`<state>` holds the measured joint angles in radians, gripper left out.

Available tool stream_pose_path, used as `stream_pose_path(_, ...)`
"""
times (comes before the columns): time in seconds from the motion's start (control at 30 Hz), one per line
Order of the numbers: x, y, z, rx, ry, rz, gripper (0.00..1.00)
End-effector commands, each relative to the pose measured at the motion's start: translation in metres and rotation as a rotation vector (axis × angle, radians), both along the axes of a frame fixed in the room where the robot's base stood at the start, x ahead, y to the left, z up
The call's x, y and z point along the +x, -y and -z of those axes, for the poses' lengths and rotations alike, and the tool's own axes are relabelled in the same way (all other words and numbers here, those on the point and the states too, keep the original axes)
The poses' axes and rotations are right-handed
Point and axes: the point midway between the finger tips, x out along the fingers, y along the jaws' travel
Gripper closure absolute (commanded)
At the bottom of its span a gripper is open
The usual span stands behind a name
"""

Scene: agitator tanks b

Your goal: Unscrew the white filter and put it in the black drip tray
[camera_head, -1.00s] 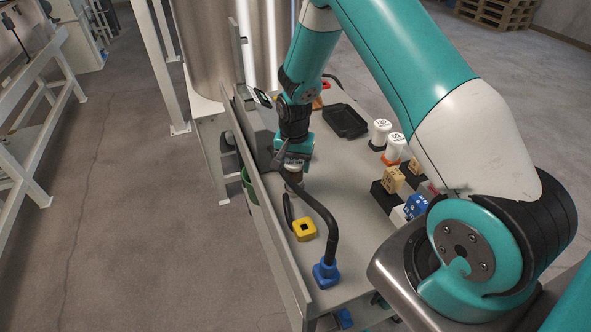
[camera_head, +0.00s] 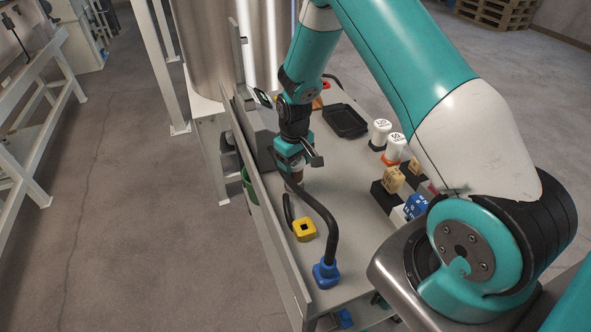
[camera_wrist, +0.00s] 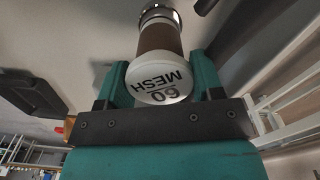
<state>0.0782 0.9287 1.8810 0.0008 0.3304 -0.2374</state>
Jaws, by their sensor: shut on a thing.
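The white filter (camera_wrist: 160,82) has a white cap marked "60 MESH" and a brown body. In the wrist view, my gripper (camera_wrist: 163,88) is shut on the white cap, one teal finger on each side. The brown body runs up to a shiny metal fitting (camera_wrist: 160,14); I cannot tell whether it is still threaded there. In the head view my gripper (camera_head: 291,163) is low at the panel side of the table and hides most of the filter. The black drip tray (camera_head: 346,121) lies farther back, to the right of the gripper, and looks empty.
Two white-capped filters (camera_head: 395,148) stand right of my gripper. Wooden and blue blocks (camera_head: 414,206) sit nearer. A black curved pipe with a blue end (camera_head: 326,273) and a yellow block (camera_head: 304,229) are in front. An upright panel (camera_head: 262,201) borders the left edge.

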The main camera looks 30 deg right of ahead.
Motion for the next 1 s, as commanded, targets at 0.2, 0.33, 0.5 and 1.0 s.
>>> stream_pose_path(0.2, 0.000, 0.000, -0.001, 0.000, -0.001, 0.008, 0.82)
stream_pose_path(0.33, 0.000, 0.000, -0.004, 0.000, -0.001, 0.009, 0.82)
stream_pose_path(0.5, 0.000, 0.000, -0.008, 0.000, 0.000, 0.009, 0.82)
stream_pose_path(1.0, 0.000, 0.000, -0.011, 0.000, 0.000, 0.010, 0.82)
